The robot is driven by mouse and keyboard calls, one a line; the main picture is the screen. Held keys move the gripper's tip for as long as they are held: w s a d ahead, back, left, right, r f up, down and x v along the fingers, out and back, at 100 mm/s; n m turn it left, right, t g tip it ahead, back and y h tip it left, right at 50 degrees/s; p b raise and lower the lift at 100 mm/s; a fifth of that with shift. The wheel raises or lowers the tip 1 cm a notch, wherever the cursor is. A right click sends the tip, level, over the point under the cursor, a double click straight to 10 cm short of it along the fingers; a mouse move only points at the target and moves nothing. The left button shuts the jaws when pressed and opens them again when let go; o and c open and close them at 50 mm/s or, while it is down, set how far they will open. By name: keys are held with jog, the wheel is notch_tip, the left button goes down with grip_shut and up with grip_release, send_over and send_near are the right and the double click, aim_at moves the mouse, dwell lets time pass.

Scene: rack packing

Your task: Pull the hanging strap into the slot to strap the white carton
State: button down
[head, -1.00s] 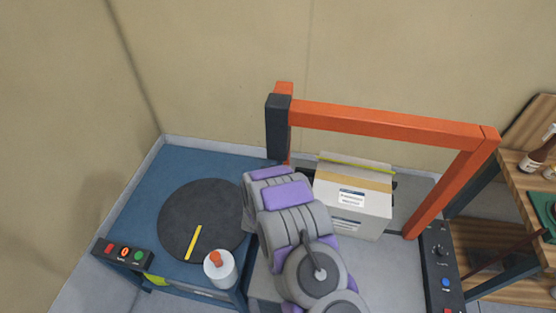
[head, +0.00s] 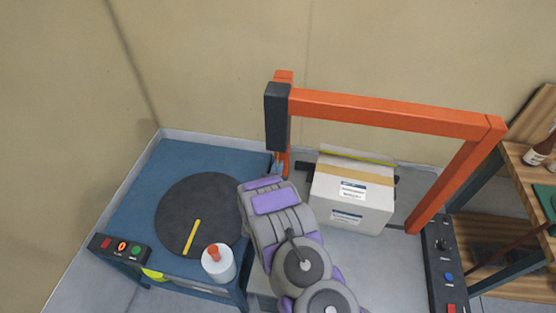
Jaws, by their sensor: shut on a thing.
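The white carton (head: 352,207) stands on the grey bed under an orange arch (head: 385,112), with tan tape and labels on it. A yellow-green strap (head: 357,156) runs along the far top edge of the carton. Its hanging end cannot be made out. My gripper (head: 277,166) is small in view beyond my grey and purple arm, beside the lower part of the arch's left post and left of the carton. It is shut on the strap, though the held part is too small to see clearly. The slot is not distinguishable.
A blue table with a black turntable (head: 177,213) and yellow bar is at left. A white bottle with an orange cap (head: 218,262) stands near its front edge. Button boxes (head: 121,248) sit at left and right. A wooden shelf (head: 500,211) is at far right.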

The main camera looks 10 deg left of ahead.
notch_tip(320, 180, down, 19)
jog(key=b, duration=0.5)
jog(key=shift+a+f, duration=0.2)
jog(key=shift+s, duration=0.1)
jog(key=c, duration=1.3)
grip_release()
jog(key=shift+d, duration=0.1)
jog(key=s+p, duration=0.3)
jog(key=s, duration=1.4)
jog(key=shift+s+d, duration=0.15)
jog(key=shift+d, duration=0.25)
jog(key=shift+f, duration=0.1)
